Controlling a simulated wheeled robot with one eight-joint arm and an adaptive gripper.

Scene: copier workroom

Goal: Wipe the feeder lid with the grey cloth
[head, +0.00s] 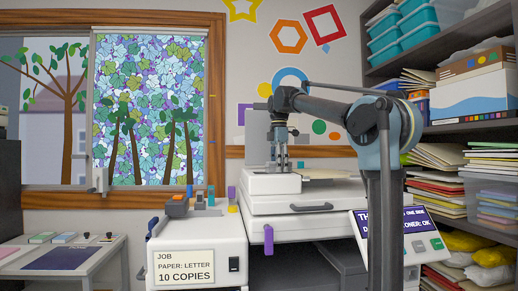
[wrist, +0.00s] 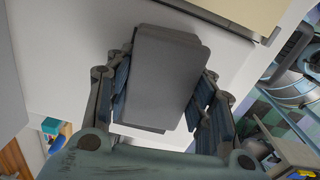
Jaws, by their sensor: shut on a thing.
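The grey cloth (wrist: 165,78) looks like a folded, flat pad in the wrist view. My gripper (wrist: 162,95) is shut on it, with a finger on either side. In the head view my gripper (head: 280,160) points down over the white feeder lid (head: 272,185) on top of the copier. The cloth is low at the lid's top; I cannot tell whether it touches. The white lid surface (wrist: 85,45) also shows beneath the cloth in the wrist view.
A beige tray (head: 325,174) lies right of the lid. A tilted screen panel (head: 400,235) stands at the copier's right front. A white job box (head: 197,255) with small items on top stands at the left front. Loaded shelves (head: 460,130) fill the right side.

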